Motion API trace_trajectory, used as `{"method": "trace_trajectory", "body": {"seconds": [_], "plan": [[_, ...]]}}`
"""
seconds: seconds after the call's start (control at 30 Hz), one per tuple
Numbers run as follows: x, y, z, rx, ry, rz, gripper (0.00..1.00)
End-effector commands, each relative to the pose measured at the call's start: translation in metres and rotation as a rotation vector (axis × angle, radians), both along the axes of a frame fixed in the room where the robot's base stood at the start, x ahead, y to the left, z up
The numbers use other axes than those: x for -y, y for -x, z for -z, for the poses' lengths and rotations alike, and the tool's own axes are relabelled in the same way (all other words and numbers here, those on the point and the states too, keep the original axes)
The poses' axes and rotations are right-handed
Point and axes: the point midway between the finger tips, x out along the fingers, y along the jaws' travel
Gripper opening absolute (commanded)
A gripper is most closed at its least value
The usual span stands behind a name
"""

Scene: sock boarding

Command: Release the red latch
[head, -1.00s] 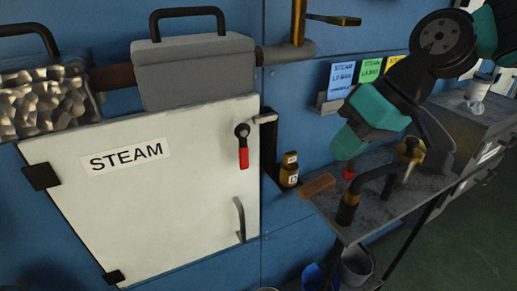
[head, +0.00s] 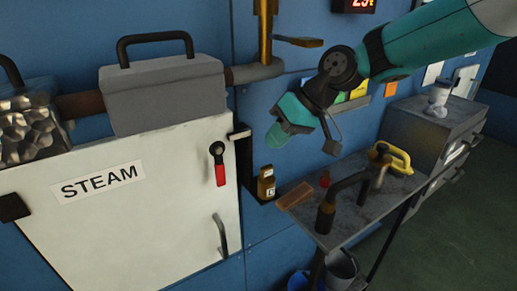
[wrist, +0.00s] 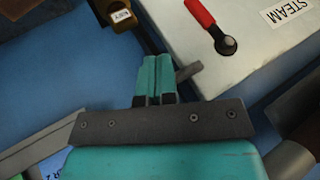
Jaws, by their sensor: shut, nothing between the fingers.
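The red latch (head: 220,174) is a red-handled lever on a dark round pivot at the upper right of the white STEAM door (head: 150,215). Its handle hangs straight down in the head view. In the wrist view the red handle (wrist: 199,12) shows at the top, right of the fingers. My gripper (head: 276,138) is in the air to the right of the latch, apart from it. In the wrist view its two teal fingers (wrist: 155,78) are together with nothing between them. A grey catch (head: 239,134) sits at the door's right edge, near the fingertips in the wrist view.
A grey table (head: 345,222) with a bent pipe tool (head: 345,190) is at the right. A grey box with a handle (head: 165,92) sits above the door. A door handle (head: 220,236) is below the latch.

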Motion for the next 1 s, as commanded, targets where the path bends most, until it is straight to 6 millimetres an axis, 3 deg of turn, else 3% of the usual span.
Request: {"method": "trace_trajectory", "body": {"seconds": [0.43, 0.7, 1.0], "plan": [[-0.055, -0.003, 0.072, -0.002, 0.003, -0.003, 0.00], [-0.082, 0.016, 0.069, -0.001, 0.001, -0.002, 0.00], [-0.085, 0.019, 0.070, 0.000, 0.001, 0.000, 0.00]]}}
